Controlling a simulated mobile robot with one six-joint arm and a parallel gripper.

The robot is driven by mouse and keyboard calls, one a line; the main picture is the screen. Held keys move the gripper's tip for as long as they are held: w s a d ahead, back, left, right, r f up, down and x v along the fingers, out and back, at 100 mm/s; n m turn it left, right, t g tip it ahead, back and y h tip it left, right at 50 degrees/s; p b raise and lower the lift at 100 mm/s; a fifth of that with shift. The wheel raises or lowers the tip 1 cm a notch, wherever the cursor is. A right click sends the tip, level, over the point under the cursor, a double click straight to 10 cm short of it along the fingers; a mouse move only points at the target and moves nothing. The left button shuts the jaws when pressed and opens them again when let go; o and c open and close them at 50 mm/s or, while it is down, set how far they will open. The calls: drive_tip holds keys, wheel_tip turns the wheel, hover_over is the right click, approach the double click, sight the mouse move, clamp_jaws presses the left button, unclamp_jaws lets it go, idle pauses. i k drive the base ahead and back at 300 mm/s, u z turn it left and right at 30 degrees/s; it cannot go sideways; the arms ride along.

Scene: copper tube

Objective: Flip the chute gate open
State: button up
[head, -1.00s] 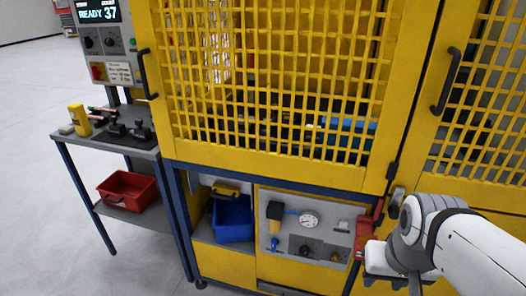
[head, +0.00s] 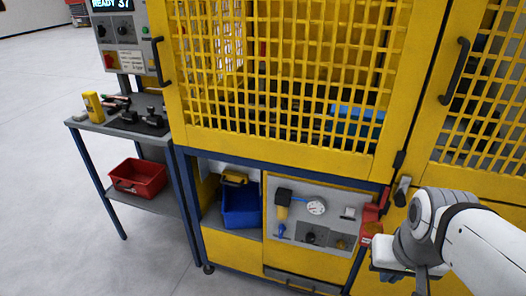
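A small yellow flap with a dark handle (head: 234,179) sits in the opening under the yellow cabinet's mesh door, just above a blue bin (head: 241,207). It may be the chute gate; I cannot tell for sure. My gripper (head: 396,272) is at the lower right, in front of the cabinet, well to the right of the flap and apart from it. Its fingers are mostly hidden by my own wrist, so whether they are open or shut does not show. Nothing held is visible.
A red fitting (head: 370,221) is close left of my gripper. At left stands a workbench (head: 97,128) with a red bin (head: 138,178) on its lower shelf. Floor at far left is clear.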

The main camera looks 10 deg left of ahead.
sight(241, 179)
drive_tip(key=k, duration=1.2)
drive_tip(key=u, duration=0.55)
drive_tip(key=i, duration=2.25)
drive_tip(key=z, duration=0.05)
